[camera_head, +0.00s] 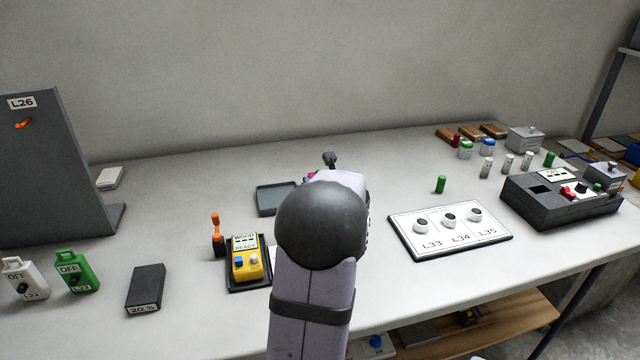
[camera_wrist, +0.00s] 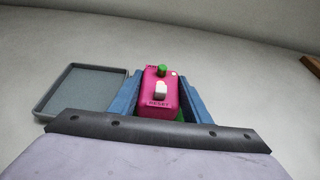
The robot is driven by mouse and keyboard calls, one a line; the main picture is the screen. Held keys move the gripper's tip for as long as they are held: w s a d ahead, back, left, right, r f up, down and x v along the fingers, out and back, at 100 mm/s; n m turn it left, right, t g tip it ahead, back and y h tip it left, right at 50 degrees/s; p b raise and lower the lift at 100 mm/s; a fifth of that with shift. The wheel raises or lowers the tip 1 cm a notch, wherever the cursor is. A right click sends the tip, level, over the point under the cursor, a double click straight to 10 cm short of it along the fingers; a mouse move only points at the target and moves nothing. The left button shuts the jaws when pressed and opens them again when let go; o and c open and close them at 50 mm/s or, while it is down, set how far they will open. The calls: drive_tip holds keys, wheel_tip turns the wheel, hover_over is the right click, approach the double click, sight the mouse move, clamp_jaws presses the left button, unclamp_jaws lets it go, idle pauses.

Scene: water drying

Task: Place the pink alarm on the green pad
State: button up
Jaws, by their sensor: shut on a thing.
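The pink alarm (camera_wrist: 148,88) is a box with a green button, a white switch and a RESET label. In the wrist view it sits between the two blue fingers of my gripper (camera_wrist: 161,80), which is shut on it. A sliver of green (camera_wrist: 181,115) shows by its lower right side. This may be the green pad, but most of it is hidden, and I cannot tell whether the alarm touches it. In the head view my arm hides the gripper, and only a bit of pink (camera_head: 311,175) shows beside it.
A grey tray (camera_wrist: 44,108) lies just left of my gripper. In the head view, a yellow device (camera_head: 248,266) stands left of my arm and a white panel with round knobs (camera_head: 475,245) lies to the right. A black control box (camera_head: 540,212) stands farther right.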

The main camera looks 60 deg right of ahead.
drive_tip(key=shift+f, duration=0.15)
drive_tip(key=o, duration=1.2)
drive_tip(key=shift+r, duration=0.3)
drive_tip(key=p+v, duration=0.1)
drive_tip(key=v, duration=1.1)
drive_tip(key=shift+f, duration=0.1)
